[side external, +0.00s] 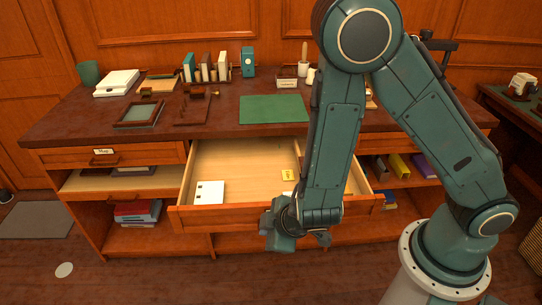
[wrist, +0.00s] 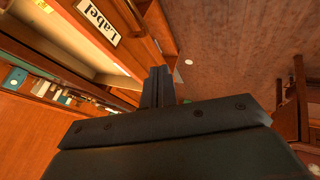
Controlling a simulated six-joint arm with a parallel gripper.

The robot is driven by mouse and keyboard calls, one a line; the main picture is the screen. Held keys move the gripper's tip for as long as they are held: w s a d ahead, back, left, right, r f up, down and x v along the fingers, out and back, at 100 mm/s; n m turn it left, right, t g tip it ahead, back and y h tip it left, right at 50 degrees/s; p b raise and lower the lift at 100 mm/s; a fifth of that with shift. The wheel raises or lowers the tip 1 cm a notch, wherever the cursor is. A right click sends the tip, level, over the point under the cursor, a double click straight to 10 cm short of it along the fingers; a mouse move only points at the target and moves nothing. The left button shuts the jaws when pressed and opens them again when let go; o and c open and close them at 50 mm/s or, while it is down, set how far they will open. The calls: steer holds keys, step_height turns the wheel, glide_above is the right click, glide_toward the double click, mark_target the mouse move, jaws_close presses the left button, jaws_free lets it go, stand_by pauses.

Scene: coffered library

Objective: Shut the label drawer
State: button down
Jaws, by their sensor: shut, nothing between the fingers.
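The label drawer (side external: 184,217) is pulled well out of the desk's middle in the side view. It holds a white card stack and a small yellow item. In the wrist view its front panel (wrist: 130,55) carries a white "Label" plate (wrist: 97,22). My gripper (side external: 282,230) is low at the drawer's front, right of its middle in the side view, and my arm hides part of the front there. In the wrist view the gripper's fingers (wrist: 158,86) are together and empty, close by the front panel. I cannot tell whether they touch it.
The desk top (side external: 70,118) holds a green mat (side external: 273,109), books, trays and small boxes. Another drawer with a label plate (side external: 104,152) is at the left. Open shelves with books (side external: 137,211) lie below. The floor in front of the drawer's left part is clear.

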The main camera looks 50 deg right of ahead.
steer(key=shift+w+d+f, duration=0.55)
steer(key=shift+w+f, duration=0.7)
steer(key=shift+w, duration=0.15)
steer(key=shift+w+d+f, duration=0.6)
steer(key=shift+w+f, duration=0.6)
steer(key=shift+w, duration=0.15)
steer(key=shift+w+d+f, duration=0.55)
steer(key=shift+w+f, duration=0.7)
steer(key=shift+w, duration=0.15)
steer(key=shift+w+d, duration=0.15)
steer(key=w+d, duration=2.2)
steer(key=shift+w+d, duration=0.25)
